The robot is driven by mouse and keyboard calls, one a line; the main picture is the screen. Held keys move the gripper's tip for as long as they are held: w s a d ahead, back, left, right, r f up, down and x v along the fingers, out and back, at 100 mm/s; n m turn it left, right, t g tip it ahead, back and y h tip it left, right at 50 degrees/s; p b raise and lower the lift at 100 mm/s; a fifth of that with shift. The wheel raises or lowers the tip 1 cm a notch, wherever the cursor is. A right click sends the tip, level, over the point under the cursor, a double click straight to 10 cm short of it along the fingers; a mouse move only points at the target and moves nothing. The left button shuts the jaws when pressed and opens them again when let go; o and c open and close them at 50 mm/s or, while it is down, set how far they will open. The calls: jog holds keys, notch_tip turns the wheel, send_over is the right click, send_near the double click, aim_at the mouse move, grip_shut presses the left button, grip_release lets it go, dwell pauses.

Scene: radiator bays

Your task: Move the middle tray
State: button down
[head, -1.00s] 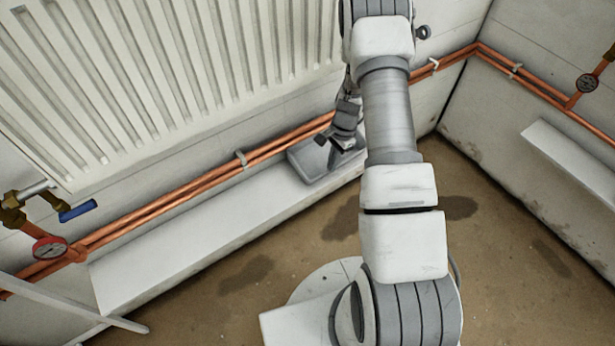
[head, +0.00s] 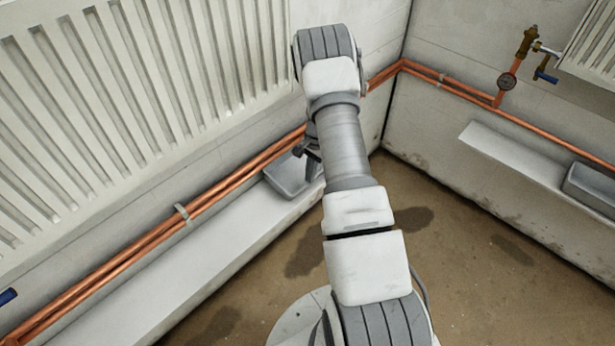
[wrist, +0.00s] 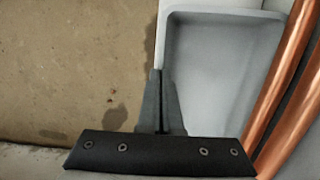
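A grey, shallow, open tray (head: 285,186) lies on the white ledge under the large radiator. In the wrist view the tray (wrist: 225,65) fills the upper middle and looks empty. My gripper (head: 311,150) is at the tray's right side, partly hidden by my arm. In the wrist view its dark fingers (wrist: 160,75) are close together at the tray's near left rim and look shut on it. A second grey tray (head: 588,190) sits on the right wall's ledge, cut off by the picture edge. I cannot tell from the view which one is the middle tray.
The white ledge (head: 225,250) runs along the left wall below copper pipes (head: 235,183) and the radiator (head: 130,110). The pipes pass close beside the tray. Another ledge (head: 510,155) runs along the right wall. The brown floor (head: 465,260) is clear, with dark stains.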

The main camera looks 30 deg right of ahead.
jog(key=shift+s+d+f, duration=0.2)
jog(key=shift+d, duration=0.05)
jog(key=s+d+r+p, duration=0.5)
jog(key=s+d+r, duration=0.2)
jog(key=s+r, duration=0.2)
notch_tip(320, 180, up, 3)
jog(key=shift+f+p, duration=0.2)
jog(key=shift+p, duration=0.1)
jog(key=shift+d, duration=0.1)
